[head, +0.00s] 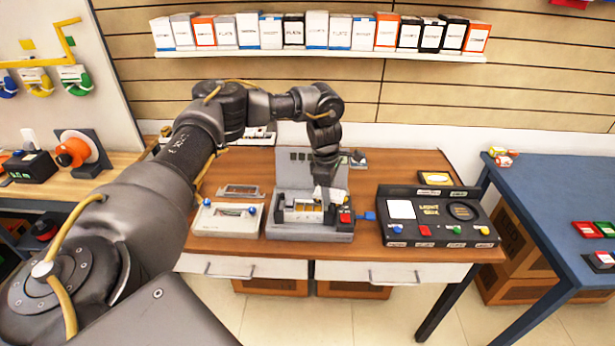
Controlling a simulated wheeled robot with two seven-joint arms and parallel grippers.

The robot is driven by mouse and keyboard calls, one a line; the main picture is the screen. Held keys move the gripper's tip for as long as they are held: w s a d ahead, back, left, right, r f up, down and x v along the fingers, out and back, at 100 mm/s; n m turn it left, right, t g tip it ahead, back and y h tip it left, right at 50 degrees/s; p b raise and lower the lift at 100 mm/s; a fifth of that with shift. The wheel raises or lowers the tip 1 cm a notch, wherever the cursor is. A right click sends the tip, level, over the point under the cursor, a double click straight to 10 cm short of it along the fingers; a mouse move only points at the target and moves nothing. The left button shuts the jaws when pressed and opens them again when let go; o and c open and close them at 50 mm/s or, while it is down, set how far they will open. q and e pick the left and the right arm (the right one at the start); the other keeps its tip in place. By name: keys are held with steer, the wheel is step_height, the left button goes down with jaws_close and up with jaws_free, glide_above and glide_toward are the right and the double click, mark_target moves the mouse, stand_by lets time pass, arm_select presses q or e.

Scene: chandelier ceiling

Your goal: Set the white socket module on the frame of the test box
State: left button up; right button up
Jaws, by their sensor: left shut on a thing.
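My left gripper (325,188) comes in from the left and points down over the grey test box (310,236). It is shut on the white socket module (338,195), which is small and partly hidden by the fingers. The module is at the right part of the box's frame; I cannot tell whether it touches the frame. The box stands mid-table with its grey lid raised behind, and a red switch (345,217) sits at its right. My right gripper is not in view.
A light grey unit with blue knobs (228,227) stands left of the box, with a small frame (240,191) behind it. A black light box (437,232) stands at the right. Little bare wooden table (385,175) separates them. A blue table (560,200) is further right.

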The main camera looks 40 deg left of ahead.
arm_select(q)
steer(key=shift+s+a+f+n+b, duration=0.2)
steer(key=shift+a+f+n, duration=0.4)
steer(key=shift+a, duration=0.6)
steer(key=shift+s+a+f+n+b, duration=0.1)
steer(key=shift+a+f+n+b, duration=0.15)
steer(key=shift+a+f+n, duration=0.7)
steer(key=shift+s+a+f+n+b, duration=0.1)
steer(key=shift+a+f+b, duration=0.25)
steer(key=shift+a, duration=1.15)
steer(key=shift+f, duration=0.2)
steer(key=shift+r+p, duration=0.1)
steer(key=shift+p, duration=0.25)
steer(key=shift+f, duration=0.25)
